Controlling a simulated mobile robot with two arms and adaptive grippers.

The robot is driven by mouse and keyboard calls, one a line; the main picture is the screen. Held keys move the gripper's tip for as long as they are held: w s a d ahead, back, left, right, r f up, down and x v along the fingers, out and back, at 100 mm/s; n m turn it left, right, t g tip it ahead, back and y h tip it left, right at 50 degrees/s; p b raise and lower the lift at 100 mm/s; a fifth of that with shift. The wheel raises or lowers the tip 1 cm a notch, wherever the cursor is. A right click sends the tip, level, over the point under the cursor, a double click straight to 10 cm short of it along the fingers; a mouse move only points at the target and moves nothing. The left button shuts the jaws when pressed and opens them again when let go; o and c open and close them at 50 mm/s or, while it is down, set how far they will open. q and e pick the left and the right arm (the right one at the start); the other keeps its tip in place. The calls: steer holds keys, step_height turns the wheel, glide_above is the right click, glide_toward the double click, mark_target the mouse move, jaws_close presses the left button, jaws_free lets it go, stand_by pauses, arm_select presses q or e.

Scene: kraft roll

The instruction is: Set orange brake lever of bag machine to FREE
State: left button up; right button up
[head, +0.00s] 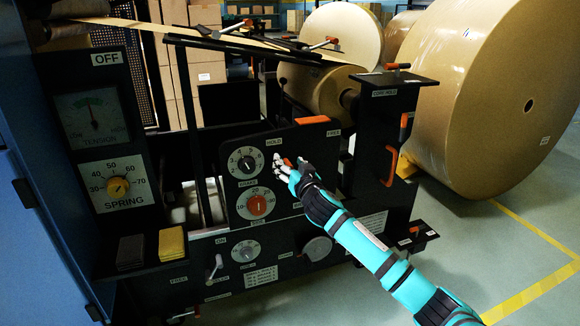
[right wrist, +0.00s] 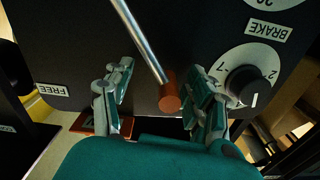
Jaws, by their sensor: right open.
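The brake lever is a metal rod with an orange knob (right wrist: 170,103), beside the BRAKE dial (right wrist: 247,84) in the right wrist view. The rod leans away from the FREE label (right wrist: 53,90), and its knob is nearer the dial. In the head view the knob (head: 288,162) shows small by my fingers, on a dark panel with HOLD (head: 273,142) and FREE (head: 334,133) labels. My right gripper (right wrist: 160,97) is open, with fingers on both sides of the knob; contact is not visible. It also shows in the head view (head: 282,168). My left gripper is out of view.
An orange handle (head: 390,166) is at the right. A large kraft roll (head: 485,90) stands behind right. Floor at the lower right is clear.

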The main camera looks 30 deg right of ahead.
steer(key=shift+a, duration=0.1)
steer(key=c, duration=1)
jaws_close()
steer(key=shift+f, duration=0.1)
